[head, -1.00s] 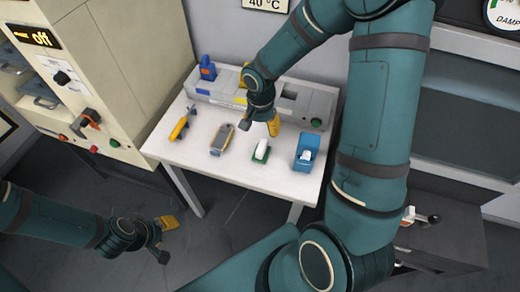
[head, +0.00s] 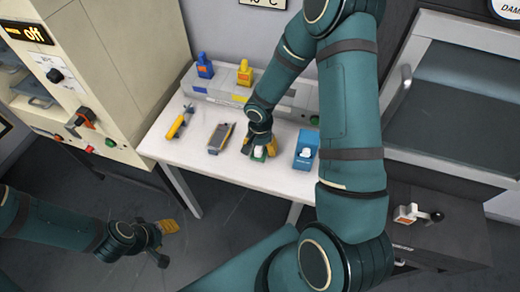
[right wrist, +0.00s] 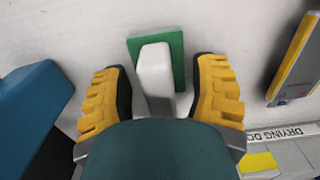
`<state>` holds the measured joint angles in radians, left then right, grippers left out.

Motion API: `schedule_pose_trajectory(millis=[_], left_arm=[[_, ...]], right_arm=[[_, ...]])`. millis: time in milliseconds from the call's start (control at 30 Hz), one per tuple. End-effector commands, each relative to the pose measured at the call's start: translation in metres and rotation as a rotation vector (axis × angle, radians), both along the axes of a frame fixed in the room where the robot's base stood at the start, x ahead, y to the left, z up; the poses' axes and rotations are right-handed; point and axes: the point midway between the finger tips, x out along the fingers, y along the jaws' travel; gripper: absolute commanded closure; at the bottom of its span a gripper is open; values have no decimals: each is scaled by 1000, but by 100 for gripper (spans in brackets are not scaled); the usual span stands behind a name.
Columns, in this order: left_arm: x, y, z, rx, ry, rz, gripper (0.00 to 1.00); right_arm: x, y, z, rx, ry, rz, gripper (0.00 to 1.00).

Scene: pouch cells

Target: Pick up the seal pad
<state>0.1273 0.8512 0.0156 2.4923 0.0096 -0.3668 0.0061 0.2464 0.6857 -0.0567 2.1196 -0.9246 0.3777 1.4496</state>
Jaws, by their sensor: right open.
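The seal pad appears to be the small green block with a white grip on top, lying on the white table (head: 230,180). In the right wrist view its green base (right wrist: 178,50) and white grip (right wrist: 155,72) show clearly; in the head view the pad (head: 259,154) is partly hidden by my gripper. My right gripper (head: 261,147) is open over it. In the right wrist view its yellow fingers (right wrist: 163,75) stand on either side of the white grip, with gaps on both sides. My left gripper (head: 165,241) hangs open and empty beyond the table's left front.
A blue box with a white item (head: 305,150) stands right of the pad. A grey-yellow device (head: 219,138) and a yellow tool (head: 179,122) lie left. A grey rack (head: 222,91) with blue and yellow bottles runs along the back. The table front is clear.

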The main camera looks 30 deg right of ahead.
Motion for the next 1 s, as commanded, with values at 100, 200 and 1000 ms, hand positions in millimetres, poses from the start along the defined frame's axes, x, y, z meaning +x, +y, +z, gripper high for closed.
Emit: schedule_pose_trajectory(millis=[100, 200, 1000], left_arm=[[0, 0, 0, 0, 0, 0, 52], [0, 0, 0, 0, 0, 0, 52], [1, 0, 5, 0, -3, 2, 52]], right_arm=[[0, 0, 0, -1, -1, 0, 40], [0, 0, 0, -1, -1, 0, 42], [1, 0, 24, 0, -4, 1, 100]])
